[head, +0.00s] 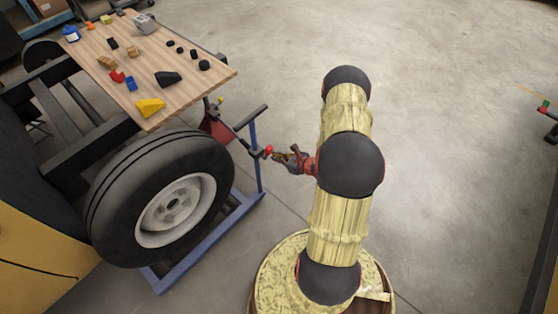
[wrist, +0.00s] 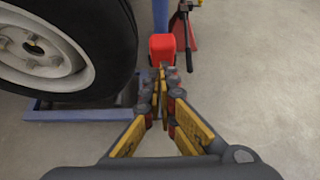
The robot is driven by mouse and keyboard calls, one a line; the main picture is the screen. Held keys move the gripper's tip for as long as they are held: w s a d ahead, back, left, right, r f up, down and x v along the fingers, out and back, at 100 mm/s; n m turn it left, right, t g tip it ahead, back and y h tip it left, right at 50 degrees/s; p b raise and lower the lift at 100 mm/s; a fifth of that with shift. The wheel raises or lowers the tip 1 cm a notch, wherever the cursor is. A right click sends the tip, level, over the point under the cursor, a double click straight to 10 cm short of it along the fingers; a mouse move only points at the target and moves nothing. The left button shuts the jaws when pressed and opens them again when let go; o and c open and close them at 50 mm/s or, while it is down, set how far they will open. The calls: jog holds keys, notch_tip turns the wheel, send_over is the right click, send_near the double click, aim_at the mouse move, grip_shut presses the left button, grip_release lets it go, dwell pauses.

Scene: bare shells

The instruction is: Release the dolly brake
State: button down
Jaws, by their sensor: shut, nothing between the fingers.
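A blue wheel dolly (head: 205,240) lies on the floor under a large tyre, with an upright blue post (head: 256,172) at its right end. A small red part (head: 268,150), likely the brake lever, sits at the post. In the wrist view it shows as a red block (wrist: 161,46) straight ahead of the fingertips, and the dolly frame (wrist: 75,112) is at left. My gripper (head: 279,157) is just right of the red part, and its fingers (wrist: 163,82) are shut and empty. I cannot tell whether the tips touch the red part.
The tyre (head: 112,205) stands close on the left; it also fills the upper left of the wrist view (wrist: 118,40). A wooden board (head: 190,60) with several small objects is above and behind it. A red stand (wrist: 180,32) stands beyond the post.

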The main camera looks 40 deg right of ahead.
aim_at(270, 151)
jog(key=shift+w+a+r+p, duration=0.15)
jog(key=shift+w+r+p, duration=0.2)
jog(key=shift+w+r, duration=0.85)
jog(key=shift+f, duration=0.15)
